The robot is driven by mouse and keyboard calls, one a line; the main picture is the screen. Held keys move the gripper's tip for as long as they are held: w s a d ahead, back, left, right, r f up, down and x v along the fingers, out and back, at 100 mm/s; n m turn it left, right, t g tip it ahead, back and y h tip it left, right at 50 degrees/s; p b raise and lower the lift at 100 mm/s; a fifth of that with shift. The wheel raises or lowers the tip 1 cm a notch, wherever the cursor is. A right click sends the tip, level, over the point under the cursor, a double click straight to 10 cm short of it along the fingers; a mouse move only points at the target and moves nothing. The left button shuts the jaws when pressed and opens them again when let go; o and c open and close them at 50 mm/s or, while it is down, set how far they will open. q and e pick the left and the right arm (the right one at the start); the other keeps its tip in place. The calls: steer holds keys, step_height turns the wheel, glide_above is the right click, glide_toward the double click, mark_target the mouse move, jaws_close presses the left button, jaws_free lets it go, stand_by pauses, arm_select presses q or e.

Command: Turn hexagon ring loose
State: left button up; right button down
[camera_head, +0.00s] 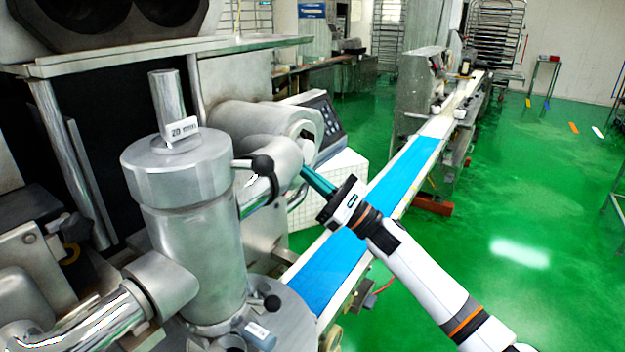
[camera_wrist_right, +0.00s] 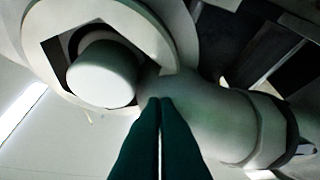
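The metal cylinder of the machine stands at left in the head view, with a wide faceted ring (camera_head: 178,176) around its top, which I take for the hexagon ring. A narrower post marked with a small label (camera_head: 184,131) rises from it. My right gripper (camera_head: 305,172) is to the right of the cylinder, its teal fingers pointing at the horizontal metal pipe beside it. In the right wrist view the fingers (camera_wrist_right: 160,100) are together, with only a thin slit between them and nothing seen held. Their tips overlap the pale machine body; contact cannot be told. My left gripper is out of view.
A handle with a black knob (camera_head: 262,164) sticks out between the cylinder and my right gripper. A control panel (camera_head: 322,118) stands behind. A blue conveyor belt (camera_head: 335,262) runs under my right arm.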

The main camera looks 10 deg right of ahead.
steer(key=shift+s+a+r+m+t+h, duration=0.1)
steer(key=shift+r+m+t+h, duration=0.3)
steer(key=shift+m+t+h, duration=0.7)
steer(key=shift+s+r+m+t+h, duration=0.1)
steer(key=shift+r+m+t+h, duration=0.35)
steer(key=shift+m, duration=1.25)
steer(key=shift+a+r+m+t+h, duration=0.1)
steer(key=shift+r+m+t+h, duration=0.25)
steer(key=shift+m+t+h, duration=0.75)
steer(key=shift+m+y, duration=0.25)
steer(key=shift+m, duration=0.15)
steer(key=shift+f, duration=0.15)
